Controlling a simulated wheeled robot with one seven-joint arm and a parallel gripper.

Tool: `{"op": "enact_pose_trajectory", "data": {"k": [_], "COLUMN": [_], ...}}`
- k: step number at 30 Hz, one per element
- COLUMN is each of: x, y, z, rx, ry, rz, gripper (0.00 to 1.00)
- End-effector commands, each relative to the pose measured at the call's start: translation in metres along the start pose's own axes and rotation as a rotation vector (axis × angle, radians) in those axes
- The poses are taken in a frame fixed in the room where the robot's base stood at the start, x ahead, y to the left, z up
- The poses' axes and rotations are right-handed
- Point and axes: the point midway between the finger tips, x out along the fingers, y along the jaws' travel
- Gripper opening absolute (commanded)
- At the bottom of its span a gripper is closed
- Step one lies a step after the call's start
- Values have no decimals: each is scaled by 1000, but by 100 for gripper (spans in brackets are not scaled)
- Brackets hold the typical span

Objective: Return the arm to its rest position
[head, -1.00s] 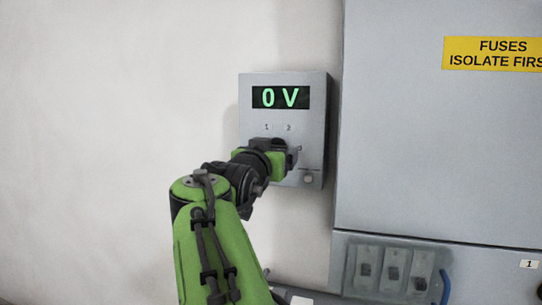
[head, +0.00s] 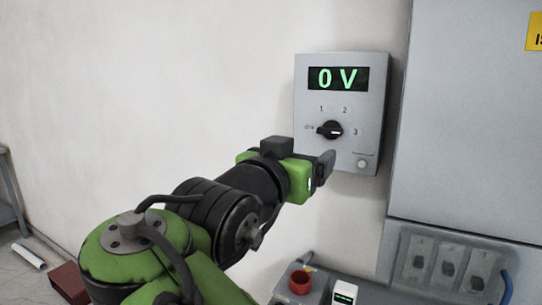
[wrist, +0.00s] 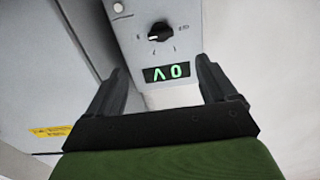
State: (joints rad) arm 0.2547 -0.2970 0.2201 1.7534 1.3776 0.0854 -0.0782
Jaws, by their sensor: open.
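My green and black arm reaches up from the bottom of the head view. My gripper (head: 326,168) is open and empty, just below and left of the black rotary knob (head: 330,130) on the grey control box (head: 380,110). In the wrist view the two dark fingers of my gripper (wrist: 160,88) stand wide apart, with nothing between them. The knob also shows in the wrist view (wrist: 159,31), clear of the fingers. The box's green display (head: 338,78) reads 0 V. In the head view the knob's light mark points right, towards 3.
A large grey cabinet (head: 460,130) stands right of the box, with several fuse holders (head: 448,268) low on it. The wall on the left is bare.

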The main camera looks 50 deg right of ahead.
Motion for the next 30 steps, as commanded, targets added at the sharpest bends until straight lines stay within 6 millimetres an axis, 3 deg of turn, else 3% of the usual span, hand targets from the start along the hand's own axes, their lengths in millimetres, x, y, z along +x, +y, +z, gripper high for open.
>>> {"op": "enact_pose_trajectory", "data": {"k": [11, 14, 16, 18, 21, 24, 27, 30], "x": [0, -3, -16, -46, -111, -177, -224, -247], "y": [-1, -16, -43, -72, -90, -77, -53, -36], "z": [0, 4, 18, 48, 104, 153, 184, 200], "rx": [-1, -24, -75, -169, -346, -528, -672, -752], "ry": [-2, -48, -143, -288, -514, -702, -825, -885], "rz": [-3, -92, -254, -471, -773, -1007, -1163, -1242], "gripper": [85, 85, 85, 85, 85, 85, 85, 85]}}
